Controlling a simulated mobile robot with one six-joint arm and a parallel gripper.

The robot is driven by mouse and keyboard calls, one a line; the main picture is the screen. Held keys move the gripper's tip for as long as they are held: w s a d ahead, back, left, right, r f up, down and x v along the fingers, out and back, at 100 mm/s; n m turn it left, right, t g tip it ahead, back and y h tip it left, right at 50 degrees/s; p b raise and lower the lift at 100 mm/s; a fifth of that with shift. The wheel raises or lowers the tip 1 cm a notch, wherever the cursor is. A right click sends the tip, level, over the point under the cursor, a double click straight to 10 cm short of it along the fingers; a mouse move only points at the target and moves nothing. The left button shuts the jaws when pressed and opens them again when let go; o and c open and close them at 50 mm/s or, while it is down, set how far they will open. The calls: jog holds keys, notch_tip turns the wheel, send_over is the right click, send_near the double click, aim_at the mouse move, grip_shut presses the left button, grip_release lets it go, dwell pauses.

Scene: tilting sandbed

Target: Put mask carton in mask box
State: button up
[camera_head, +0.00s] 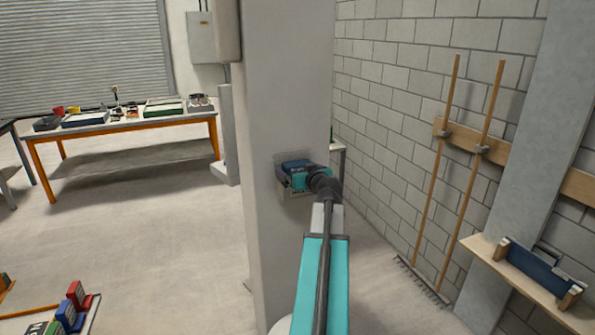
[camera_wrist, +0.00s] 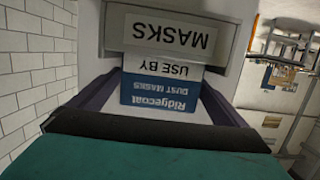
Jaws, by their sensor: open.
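The mask carton (camera_wrist: 162,92) is blue and white, with "Ridgecoat DUST MASKS" and "USE BY" on its face, upside down in the wrist view. Its blue top also shows in the head view (camera_head: 293,164). It sits in the grey mask box (camera_wrist: 228,35), which bears a "MASKS" label; the label covers the carton's lower part. In the head view the mask box (camera_head: 298,193) is fixed to the pillar. My gripper (camera_head: 302,181) is at the box, its jaws apart with one dark finger on each side of the carton. Contact with the carton cannot be made out.
The pale pillar (camera_head: 285,95) stands right behind the box. A block wall (camera_head: 395,90) with a rake and poles is to the right, and a wooden shelf (camera_head: 480,248) juts out at lower right. An orange-legged table (camera_head: 130,124) stands back left.

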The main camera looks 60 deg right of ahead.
jog(key=shift+s+a+b, duration=0.4)
jog(key=shift+s+b, duration=0.05)
jog(key=shift+s, duration=0.1)
jog(key=b+v, duration=0.3)
jog(key=v, duration=0.7)
jog(key=shift+s+r, duration=0.25)
dwell(0.4)
